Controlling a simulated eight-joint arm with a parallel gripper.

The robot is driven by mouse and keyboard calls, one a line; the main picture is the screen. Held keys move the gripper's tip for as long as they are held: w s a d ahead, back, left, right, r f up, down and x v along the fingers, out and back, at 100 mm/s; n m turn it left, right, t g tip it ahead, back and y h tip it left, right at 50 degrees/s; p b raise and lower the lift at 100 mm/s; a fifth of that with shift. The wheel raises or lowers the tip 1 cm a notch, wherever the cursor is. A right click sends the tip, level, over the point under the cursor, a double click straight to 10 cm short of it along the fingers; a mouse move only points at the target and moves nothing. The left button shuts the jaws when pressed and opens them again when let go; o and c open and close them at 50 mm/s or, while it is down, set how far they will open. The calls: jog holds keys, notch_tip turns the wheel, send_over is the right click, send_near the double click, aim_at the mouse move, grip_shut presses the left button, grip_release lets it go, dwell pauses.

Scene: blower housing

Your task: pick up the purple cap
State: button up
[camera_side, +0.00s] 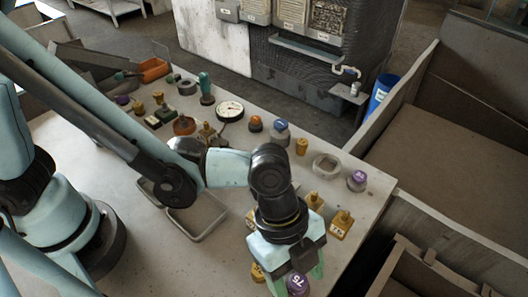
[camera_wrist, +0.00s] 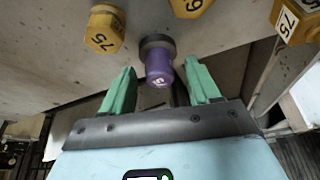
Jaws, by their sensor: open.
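The purple cap (camera_wrist: 158,68) has a dark grey collar at one end and a pale mark on its face. In the wrist view it sits between the two green fingertips of my gripper (camera_wrist: 161,76), with a visible gap to each finger. In the side view the purple cap (camera_side: 298,284) shows at the bottom edge, marked with a number, partly hidden by the fingers of my gripper (camera_side: 299,276). My gripper is open and points down there. I cannot tell the exact height of the fingertips relative to the cap.
Yellow numbered blocks (camera_side: 341,223) stand near my gripper; others show in the wrist view (camera_wrist: 104,30). Another purple-topped piece (camera_side: 357,180) stands near the bench's right edge beside a pale hexagonal ring (camera_side: 327,165). A grey tray (camera_side: 196,217) and a dial gauge (camera_side: 230,111) lie farther left.

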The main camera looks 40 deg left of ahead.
jog(key=shift+d+f, duration=0.1)
jog(key=shift+f, duration=0.2)
jog(key=c, duration=1.1)
jog(key=shift+r, duration=0.15)
